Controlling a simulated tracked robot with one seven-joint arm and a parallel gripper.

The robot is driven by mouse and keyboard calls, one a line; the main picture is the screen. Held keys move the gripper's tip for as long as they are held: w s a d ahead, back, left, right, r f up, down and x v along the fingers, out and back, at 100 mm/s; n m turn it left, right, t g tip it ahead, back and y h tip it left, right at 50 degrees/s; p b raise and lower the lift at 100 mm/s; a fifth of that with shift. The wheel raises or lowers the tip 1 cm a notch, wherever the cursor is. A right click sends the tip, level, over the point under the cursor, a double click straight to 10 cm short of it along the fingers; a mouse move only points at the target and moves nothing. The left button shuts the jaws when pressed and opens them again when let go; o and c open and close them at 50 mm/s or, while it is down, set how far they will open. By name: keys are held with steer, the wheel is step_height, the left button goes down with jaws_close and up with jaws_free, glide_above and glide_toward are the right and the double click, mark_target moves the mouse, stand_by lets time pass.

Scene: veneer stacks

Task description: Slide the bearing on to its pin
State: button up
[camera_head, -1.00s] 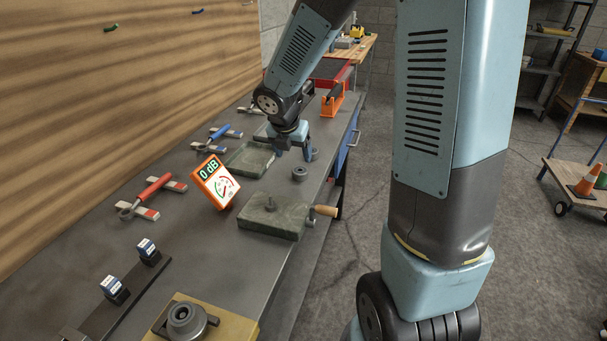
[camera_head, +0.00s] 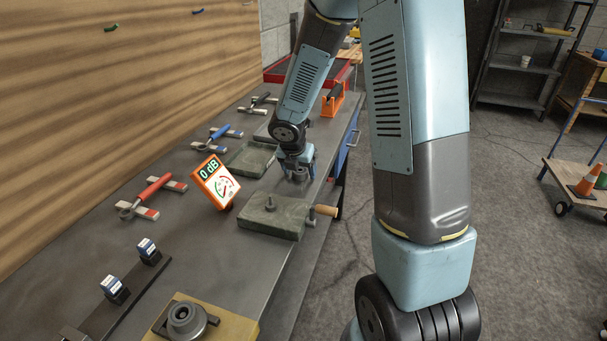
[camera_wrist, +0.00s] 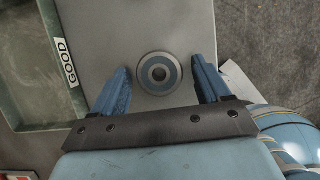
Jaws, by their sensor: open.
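I cannot tell how far the fingertips are above the bench. No bearing shows on that pin.
A green tray marked GOOD (camera_wrist: 68,62) lies left of my gripper in the wrist view. An orange 0 dB meter (camera_head: 214,181) stands left of the block. A wooden handle (camera_head: 326,210) sticks out past the bench edge. Tools on rests (camera_head: 150,195) line the back.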

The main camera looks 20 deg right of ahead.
steer(key=shift+c, duration=0.2)
steer(key=c, duration=1.2)
steer(key=shift+o, duration=0.2)
